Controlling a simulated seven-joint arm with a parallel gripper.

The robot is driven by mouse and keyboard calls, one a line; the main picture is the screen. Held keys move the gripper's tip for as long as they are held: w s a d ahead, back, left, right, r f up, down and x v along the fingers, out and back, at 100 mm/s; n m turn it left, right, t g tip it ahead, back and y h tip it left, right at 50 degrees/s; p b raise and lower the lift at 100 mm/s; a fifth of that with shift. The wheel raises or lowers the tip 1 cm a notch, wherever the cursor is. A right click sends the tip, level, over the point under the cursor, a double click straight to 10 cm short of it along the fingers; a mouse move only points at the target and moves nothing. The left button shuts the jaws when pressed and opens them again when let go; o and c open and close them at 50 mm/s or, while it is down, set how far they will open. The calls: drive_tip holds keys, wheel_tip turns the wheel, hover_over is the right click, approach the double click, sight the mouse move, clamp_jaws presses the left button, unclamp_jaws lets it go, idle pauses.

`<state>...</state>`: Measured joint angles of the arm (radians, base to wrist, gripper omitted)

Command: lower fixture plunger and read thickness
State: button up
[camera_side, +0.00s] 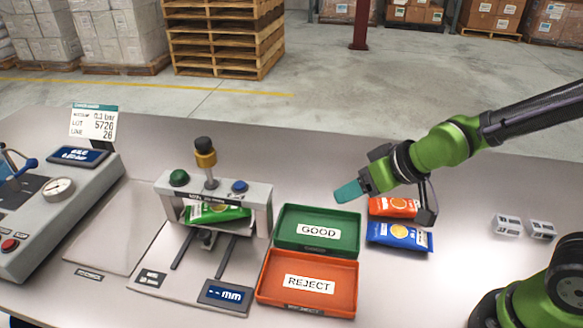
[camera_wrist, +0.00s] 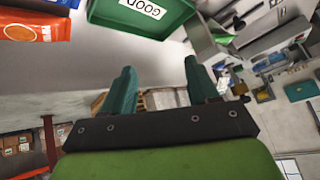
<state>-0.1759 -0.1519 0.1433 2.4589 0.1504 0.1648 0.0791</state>
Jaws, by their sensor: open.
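The thickness fixture (camera_side: 262,195) is a grey bridge frame with a green button (camera_side: 179,178) and a blue button (camera_side: 240,187) on top. Its plunger (camera_side: 206,158) has a black knob and brass collar and stands upright, raised above the bridge. A green pouch (camera_side: 218,213) lies under the bridge, its middle partly hidden by the frame. The display (camera_side: 224,295) in front reads "-- mm". My gripper (camera_side: 348,192) has teal fingers and hangs above the right side of the green tray, well right of the plunger. In the wrist view its fingers (camera_wrist: 160,82) are apart and empty.
A green GOOD tray (camera_side: 318,248) and an orange REJECT tray (camera_side: 308,306) stand right of the fixture, both empty. An orange pouch (camera_side: 392,207) and a blue pouch (camera_side: 399,237) lie beyond them. A gauge machine (camera_side: 45,215) stands at left.

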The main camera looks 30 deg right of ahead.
drive_tip(key=w+a+f+n+t+y, duration=0.1)
drive_tip(key=w+a+f+n+t, duration=0.1)
drive_tip(key=w+a, duration=0.25)
drive_tip(key=n+t+y, duration=0.4)
drive_tip(key=t+y, duration=0.1)
drive_tip(key=t, duration=0.1)
approach(209, 143)
drive_tip(key=x, duration=1.1)
drive_tip(key=shift+w+a, duration=0.1)
drive_tip(key=shift+w, duration=0.15)
